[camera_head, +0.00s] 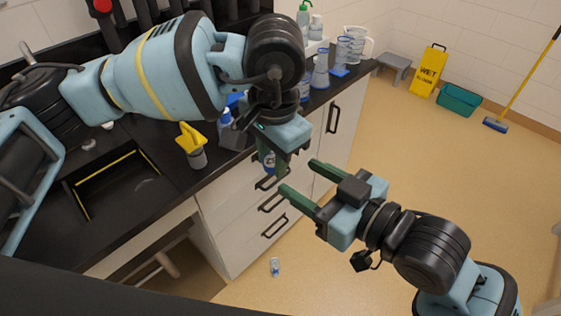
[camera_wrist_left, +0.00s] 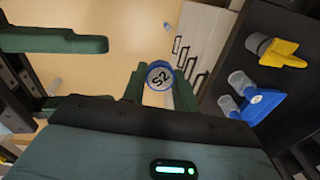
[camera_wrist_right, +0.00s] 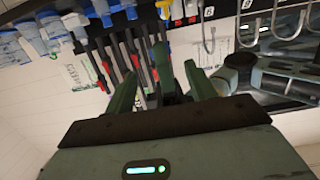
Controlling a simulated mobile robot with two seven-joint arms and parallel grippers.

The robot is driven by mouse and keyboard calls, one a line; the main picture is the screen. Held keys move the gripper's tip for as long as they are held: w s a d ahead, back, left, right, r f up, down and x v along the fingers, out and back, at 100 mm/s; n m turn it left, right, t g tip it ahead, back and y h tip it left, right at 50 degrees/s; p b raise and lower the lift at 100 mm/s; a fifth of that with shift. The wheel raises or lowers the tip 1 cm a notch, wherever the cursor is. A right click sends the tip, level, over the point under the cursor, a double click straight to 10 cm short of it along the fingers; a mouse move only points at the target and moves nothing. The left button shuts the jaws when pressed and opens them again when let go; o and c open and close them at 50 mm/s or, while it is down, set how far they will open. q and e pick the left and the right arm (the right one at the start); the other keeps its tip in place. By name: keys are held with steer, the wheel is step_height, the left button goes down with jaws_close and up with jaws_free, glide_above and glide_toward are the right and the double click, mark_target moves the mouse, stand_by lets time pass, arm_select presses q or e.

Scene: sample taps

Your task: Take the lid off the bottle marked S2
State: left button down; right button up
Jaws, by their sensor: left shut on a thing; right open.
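The bottle marked S2 (camera_wrist_left: 160,77) shows its round, blue-rimmed, labelled top between my left gripper's fingers (camera_wrist_left: 158,92). In the head view the bottle (camera_head: 269,162) hangs upright in my left gripper (camera_head: 272,168), in front of the counter's drawers and above the floor. The fingers hide part of its sides. My right gripper (camera_head: 299,177) is open and empty, just to the right of and lower than the bottle, its fingers pointing towards it. They appear apart from the bottle. The right gripper's fingers also show at the left of the left wrist view (camera_wrist_left: 50,40).
A small bottle (camera_head: 275,267) is on the floor. A wet-floor sign (camera_head: 429,72) stands far right. Open floor lies right of the cabinets.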

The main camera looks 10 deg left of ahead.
mark_target(273, 160)
steer(key=x, duration=0.8)
steer(key=shift+a, duration=0.1)
steer(key=c, duration=1)
arm_select(q)
steer(key=c, duration=1)
jaws_free()
arm_select(e)
steer(key=shift+o, duration=0.2)
arm_select(q)
steer(key=shift+r, duration=0.1)
steer(key=r, duration=1.1)
steer(key=shift+s+d+r, duration=0.25)
steer(key=shift+s+r, duration=0.05)
steer(key=shift+r, duration=0.1)
steer(key=shift+d, duration=0.1)
